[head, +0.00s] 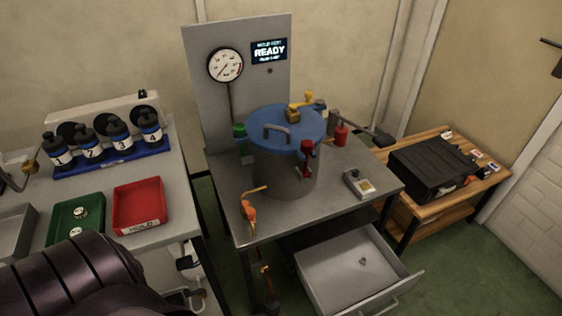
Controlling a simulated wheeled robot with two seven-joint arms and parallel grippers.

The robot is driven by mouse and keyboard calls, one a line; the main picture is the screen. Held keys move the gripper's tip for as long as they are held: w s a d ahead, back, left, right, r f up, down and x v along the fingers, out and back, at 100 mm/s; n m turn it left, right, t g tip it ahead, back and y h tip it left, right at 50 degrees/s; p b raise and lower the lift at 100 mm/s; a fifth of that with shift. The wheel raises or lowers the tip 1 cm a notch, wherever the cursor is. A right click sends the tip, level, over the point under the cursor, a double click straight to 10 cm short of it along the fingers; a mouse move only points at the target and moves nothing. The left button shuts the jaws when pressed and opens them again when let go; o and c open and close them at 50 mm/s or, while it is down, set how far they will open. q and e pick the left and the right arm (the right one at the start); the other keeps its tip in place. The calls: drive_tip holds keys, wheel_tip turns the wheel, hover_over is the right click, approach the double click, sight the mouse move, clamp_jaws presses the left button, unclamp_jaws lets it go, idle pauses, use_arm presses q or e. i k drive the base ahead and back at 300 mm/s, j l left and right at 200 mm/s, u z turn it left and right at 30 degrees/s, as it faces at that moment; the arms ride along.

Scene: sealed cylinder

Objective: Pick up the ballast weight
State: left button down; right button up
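I cannot pick out a ballast weight for certain. A small grey item (362,262) lies in the open drawer (335,272) below the middle bench, too small to identify. A grey cylinder vessel (285,172) with a blue lid (285,128) stands upright on the bench. The lid has a grey handle and a yellow fitting (300,106), and red and green clamps sit around its rim. Neither gripper shows in the head view. A dark ribbed shape, apparently part of my arm, fills the lower left corner.
The left bench holds a blue rack (112,157) of numbered bottles, a green tray (75,220) and a red HOLD tray (138,205). A gauge (225,65) and READY display (270,51) are behind the vessel. A black case (432,167) sits on the right wooden table.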

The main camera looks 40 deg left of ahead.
sight(80, 213)
drive_tip(key=u, duration=2.65)
